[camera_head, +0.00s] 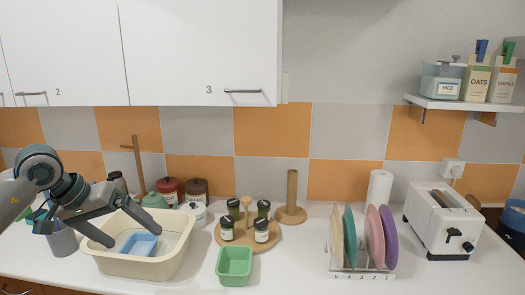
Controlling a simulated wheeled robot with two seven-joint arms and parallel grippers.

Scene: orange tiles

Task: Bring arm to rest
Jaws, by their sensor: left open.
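My left arm comes in from the left, and its dark gripper (133,236) hangs over the left part of a cream basin (165,268). Its two fingers are spread apart with nothing between them. A small blue container (139,244) lies in the basin, below and close to the fingertips; I cannot tell the exact gap. The gripper hides part of the basin's rim and inside. My right gripper is out of view.
A grey cup (62,241) stands left of the basin, partly hidden by my arm. A green tub (234,266), a round wooden board with jars (261,231), a plate rack (362,272) and a toaster (440,222) stand rightward. The counter between tub and rack is clear.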

